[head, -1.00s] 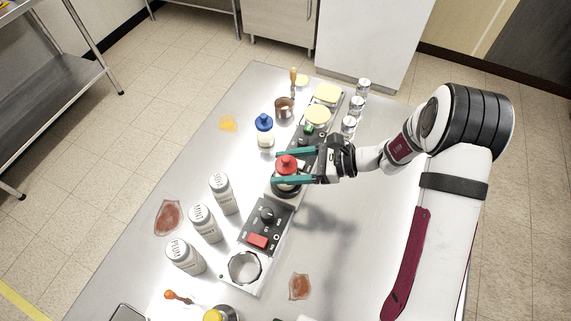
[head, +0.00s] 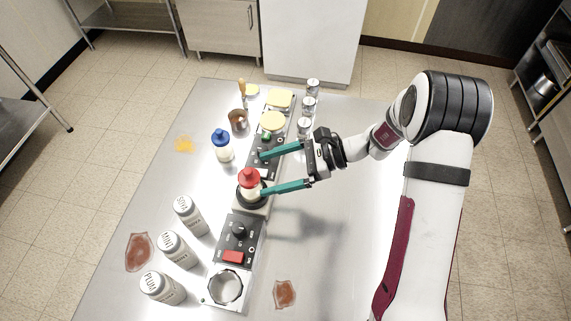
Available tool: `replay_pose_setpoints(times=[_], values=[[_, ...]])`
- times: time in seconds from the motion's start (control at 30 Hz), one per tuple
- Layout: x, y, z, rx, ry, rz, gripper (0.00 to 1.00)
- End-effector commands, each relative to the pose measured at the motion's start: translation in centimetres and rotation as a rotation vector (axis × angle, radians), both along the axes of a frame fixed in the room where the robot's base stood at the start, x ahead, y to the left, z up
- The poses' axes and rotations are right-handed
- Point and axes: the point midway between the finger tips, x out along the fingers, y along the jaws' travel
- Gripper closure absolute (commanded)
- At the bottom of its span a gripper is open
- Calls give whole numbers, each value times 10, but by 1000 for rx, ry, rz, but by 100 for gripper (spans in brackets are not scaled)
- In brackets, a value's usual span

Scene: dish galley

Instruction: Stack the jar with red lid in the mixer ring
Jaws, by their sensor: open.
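The jar with the red lid (head: 249,178) stands upright in a dark round seat (head: 240,199) between two black control panels. Whether this seat is the mixer ring I cannot tell for sure. A silver ring (head: 225,287), empty, is at the front end of the lower machine. My gripper (head: 262,172) is open, with its teal fingers spread wide and pointing left. The lower fingertip is beside the jar's right side; whether it touches is unclear. The upper fingertip is well above the jar in the picture. Nothing is held.
A blue-lidded bottle (head: 221,146) stands left of the machines. Several grey-white labelled bottles (head: 177,250) stand at the lower left. Small cans (head: 309,104) line the back right. A metal cup (head: 238,120) is farther back.

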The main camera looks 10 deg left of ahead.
Motion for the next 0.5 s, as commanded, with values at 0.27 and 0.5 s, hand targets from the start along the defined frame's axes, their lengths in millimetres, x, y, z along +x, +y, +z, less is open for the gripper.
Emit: replay_pose_setpoints(times=[0.27,0.5], values=[[13,-50,22,0,-1,-1,0],[6,-56,34,-26,-29,29,0]])
